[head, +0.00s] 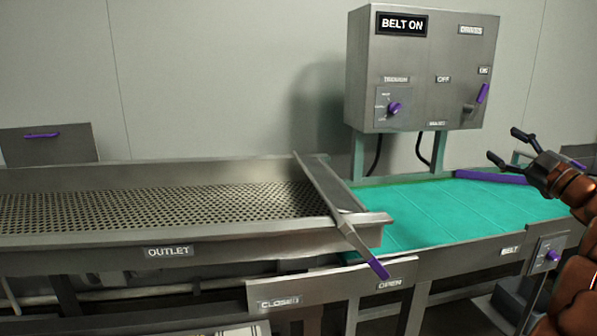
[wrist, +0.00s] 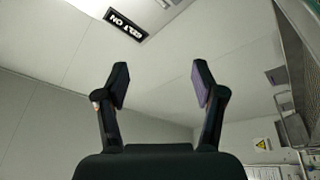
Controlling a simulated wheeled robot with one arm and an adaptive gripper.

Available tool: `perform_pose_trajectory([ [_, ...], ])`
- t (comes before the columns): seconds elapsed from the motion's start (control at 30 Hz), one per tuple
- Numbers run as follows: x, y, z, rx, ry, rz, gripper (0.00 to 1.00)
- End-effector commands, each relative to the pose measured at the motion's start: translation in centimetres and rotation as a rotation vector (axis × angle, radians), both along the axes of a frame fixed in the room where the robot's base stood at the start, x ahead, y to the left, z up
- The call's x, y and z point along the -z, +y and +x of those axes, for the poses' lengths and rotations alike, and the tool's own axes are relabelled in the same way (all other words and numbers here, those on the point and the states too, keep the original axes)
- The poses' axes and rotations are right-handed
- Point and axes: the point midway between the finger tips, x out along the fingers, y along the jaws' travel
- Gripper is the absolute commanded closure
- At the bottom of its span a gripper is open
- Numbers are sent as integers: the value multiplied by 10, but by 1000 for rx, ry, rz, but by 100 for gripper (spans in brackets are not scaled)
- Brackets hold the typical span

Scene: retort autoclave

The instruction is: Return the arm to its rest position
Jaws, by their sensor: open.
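My gripper (head: 508,149) is at the right of the head view, in front of and above the green belt, with its two dark fingers spread apart. In the wrist view my gripper (wrist: 160,85) points up toward the ceiling, open, with nothing between the fingers. My orange-brown arm runs down the right edge of the head view. Part of the arm is cut off by the frame.
A control box (head: 420,70) with a "BELT ON" sign stands behind the green belt (head: 440,215). A perforated outlet tray (head: 150,210) fills the left. A gate bar with a purple handle (head: 378,268) lies at the tray's end, by the "OPEN" label. A purple-handled lever (head: 483,93) is on the box.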

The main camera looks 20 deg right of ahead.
Motion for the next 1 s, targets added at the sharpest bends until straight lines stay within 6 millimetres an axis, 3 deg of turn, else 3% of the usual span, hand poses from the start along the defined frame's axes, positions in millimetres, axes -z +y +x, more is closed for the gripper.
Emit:
perform_pose_trajectory([
  [0.37,-20,2,43,186,1,71,31],
  [0.57,-20,13,71,360,41,176,31],
  [0.77,4,38,83,528,137,316,31],
  [1.0,62,94,74,679,334,496,31],
])
